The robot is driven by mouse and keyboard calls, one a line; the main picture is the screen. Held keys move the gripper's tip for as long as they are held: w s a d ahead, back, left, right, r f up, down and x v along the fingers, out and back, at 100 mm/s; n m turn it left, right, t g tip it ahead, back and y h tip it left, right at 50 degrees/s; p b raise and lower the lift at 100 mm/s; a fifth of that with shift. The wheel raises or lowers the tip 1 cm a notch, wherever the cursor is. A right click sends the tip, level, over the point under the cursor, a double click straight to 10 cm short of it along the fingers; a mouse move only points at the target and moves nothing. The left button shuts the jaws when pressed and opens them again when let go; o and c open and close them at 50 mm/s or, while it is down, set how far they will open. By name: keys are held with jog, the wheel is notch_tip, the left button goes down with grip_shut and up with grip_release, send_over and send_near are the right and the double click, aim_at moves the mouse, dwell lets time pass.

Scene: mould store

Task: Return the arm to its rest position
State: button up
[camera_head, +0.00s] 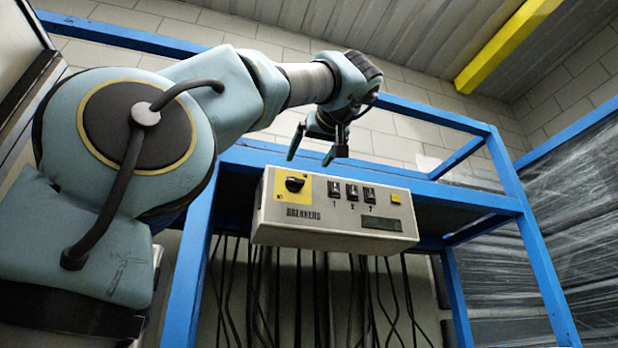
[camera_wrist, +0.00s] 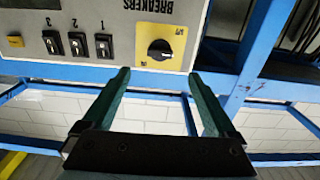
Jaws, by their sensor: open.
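My arm (camera_head: 245,90) reaches from the left of the head view, raised and bent across the front of a blue frame. My gripper (camera_head: 309,160) hangs at its end, above and in front of the breaker box (camera_head: 331,240). The two fingers are apart with nothing between them. In the wrist view my gripper (camera_wrist: 158,73) shows its two green fingers spread, pointing towards the box, which appears upside down. The fingers look clear of the box in the head view, but the exact gap cannot be told.
The box carries a black rotary knob (camera_head: 295,184) on a yellow plate, three numbered switches (camera_head: 352,191) and a yellow button (camera_head: 395,198). Dark cables (camera_head: 320,295) hang below. A blue frame (camera_head: 545,265) surrounds it. A yellow beam (camera_head: 505,45) runs overhead.

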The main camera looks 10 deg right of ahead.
dwell(0.4)
jog(key=w+d+f+m+g+h, duration=0.1)
jog(key=w+d+f+m+g, duration=0.15)
jog(key=w+f, duration=0.45)
jog(key=w+d+f+m+g, duration=0.1)
jog(key=w+d+f+m, duration=0.2)
jog(key=f, duration=0.9)
jog(key=w+a+f+m+g, duration=0.1)
jog(key=w+a+f+g, duration=0.15)
jog(key=f, duration=0.85)
jog(key=w+a+f+g, duration=0.2)
jog(key=w+a+f, duration=0.15)
jog(key=f, duration=0.85)
jog(key=s+a+f+g, duration=0.3)
jog(key=a+f, duration=0.2)
jog(key=f, duration=0.6)
jog(key=s+a+f+g, duration=0.2)
jog(key=s+a+f, duration=0.25)
jog(key=f, duration=0.55)
jog(key=s+a+f+n+g+h, duration=0.1)
jog(key=s+a+f+n+g, duration=0.1)
jog(key=s+a+f, duration=0.35)
jog(key=s+a+f+n+g, duration=0.1)
jog(key=s+a+f+n, duration=0.1)
jog(key=s+f, duration=0.5)
notch_tip(320, 180, up, 17)
jog(key=w+p, duration=0.1)
jog(key=p, duration=1.7)
jog(key=shift+a, duration=0.2)
